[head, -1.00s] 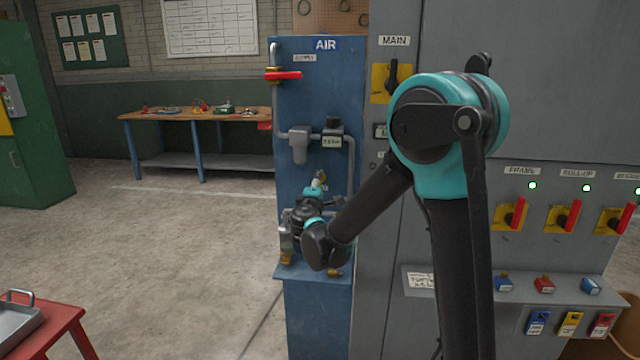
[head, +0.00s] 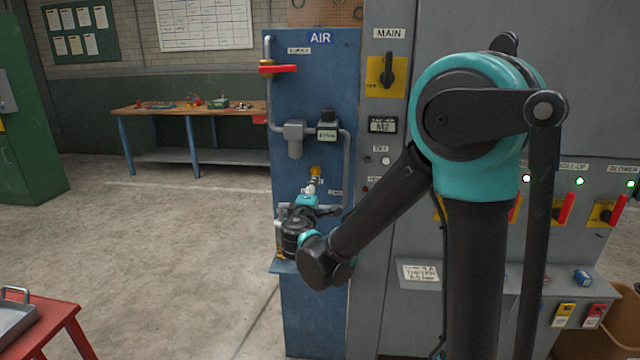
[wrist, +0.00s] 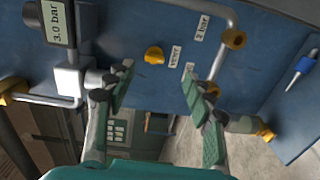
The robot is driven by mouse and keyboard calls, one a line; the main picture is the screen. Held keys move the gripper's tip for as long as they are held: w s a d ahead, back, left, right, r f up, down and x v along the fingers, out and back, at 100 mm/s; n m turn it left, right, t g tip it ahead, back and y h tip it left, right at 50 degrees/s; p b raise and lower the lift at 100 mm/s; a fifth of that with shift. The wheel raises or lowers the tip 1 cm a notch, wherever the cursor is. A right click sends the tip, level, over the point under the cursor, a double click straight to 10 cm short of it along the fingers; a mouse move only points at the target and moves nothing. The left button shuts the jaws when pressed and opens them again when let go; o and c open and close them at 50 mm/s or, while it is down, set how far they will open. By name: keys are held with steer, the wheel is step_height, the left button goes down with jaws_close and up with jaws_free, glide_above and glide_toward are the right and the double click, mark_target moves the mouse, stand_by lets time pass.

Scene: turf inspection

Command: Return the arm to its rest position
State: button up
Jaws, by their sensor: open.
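My arm is folded in front of the grey control cabinet in the head view, with its teal elbow at the right. My gripper (wrist: 158,90) is open and empty in the wrist view, its two green-padded fingers apart. In that view it faces the blue AIR panel (wrist: 180,75), with a yellow knob (wrist: 154,55) by the VENT label seen between and beyond the fingertips. In the head view the wrist end is low in front of the AIR panel (head: 308,100); the fingers are too small and partly hidden there.
The AIR panel carries a red-handled valve (head: 278,68), a regulator and grey pipes. The cabinet (head: 590,80) has a MAIN switch (head: 387,72) and red-handled switches, partly behind my arm. A red stand (head: 45,335) with a metal tray is lower left. Open concrete floor lies between.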

steer(key=s+d+f+m+g+h, duration=0.1)
steer(key=s+d+f+m+g, duration=0.25)
steer(key=d, duration=0.55)
steer(key=s+d+f+m+g+h, duration=0.1)
steer(key=s+d+f+m+g, duration=0.25)
steer(key=d, duration=0.55)
steer(key=s+d+f+m+g+h, duration=0.2)
steer(key=s+d+f+m, duration=0.15)
steer(key=d+f, duration=0.4)
steer(key=s+d+f+m+g+y, duration=0.1)
steer(key=s+f+m+g+y, duration=0.1)
steer(key=s, duration=0.5)
steer(key=s+d+f+m+g+y, duration=0.1)
steer(key=s+f+m+g+y, duration=0.1)
steer(key=s, duration=0.6)
step_height(320, 180, down, 3)
steer(key=m+y, duration=0.1)
steer(key=m, duration=0.1)
steer(key=shift+s+d+m+g, duration=0.2)
steer(key=shift+d+m+g, duration=0.05)
steer(key=shift+m+g, duration=0.1)
